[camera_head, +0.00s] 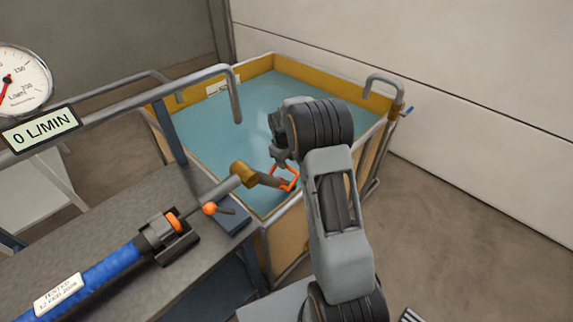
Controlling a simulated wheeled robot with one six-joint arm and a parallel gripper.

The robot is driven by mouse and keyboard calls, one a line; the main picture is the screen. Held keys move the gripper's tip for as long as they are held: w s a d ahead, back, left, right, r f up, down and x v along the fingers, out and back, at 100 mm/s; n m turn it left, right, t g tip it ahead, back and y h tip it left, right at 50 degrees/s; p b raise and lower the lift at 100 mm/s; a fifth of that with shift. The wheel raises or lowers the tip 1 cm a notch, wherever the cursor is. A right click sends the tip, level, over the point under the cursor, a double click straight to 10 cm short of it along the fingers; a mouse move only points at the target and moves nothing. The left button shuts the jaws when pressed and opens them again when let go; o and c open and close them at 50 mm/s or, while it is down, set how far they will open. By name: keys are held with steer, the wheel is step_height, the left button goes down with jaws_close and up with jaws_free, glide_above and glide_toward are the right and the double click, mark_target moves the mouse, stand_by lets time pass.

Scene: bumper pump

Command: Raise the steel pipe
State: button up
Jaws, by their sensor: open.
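A steel pipe (213,195) lies at a slant from an orange-and-black coupling on the grey bench to the near left corner of the water tank. A brass joint (243,174) sits on it, and a darker end piece reaches over the tank rim. A thin orange loop (291,180) is at that end. My gripper (279,157) is open, just above and beside the pipe's end and the loop. My wrist hides part of the gripper. I cannot tell whether a finger touches the loop or pipe.
The yellow-rimmed tank (252,67) holds blue-green water. A second, bent grey pipe (237,95) hangs over its left side. A flow gauge (17,78) above a "0 L/MIN" label and a blue hose (105,270) are at left. Bare floor lies to the right.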

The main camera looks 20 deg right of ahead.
steer(key=shift+d+f, duration=0.1)
steer(key=shift+f, duration=0.85)
jaws_close()
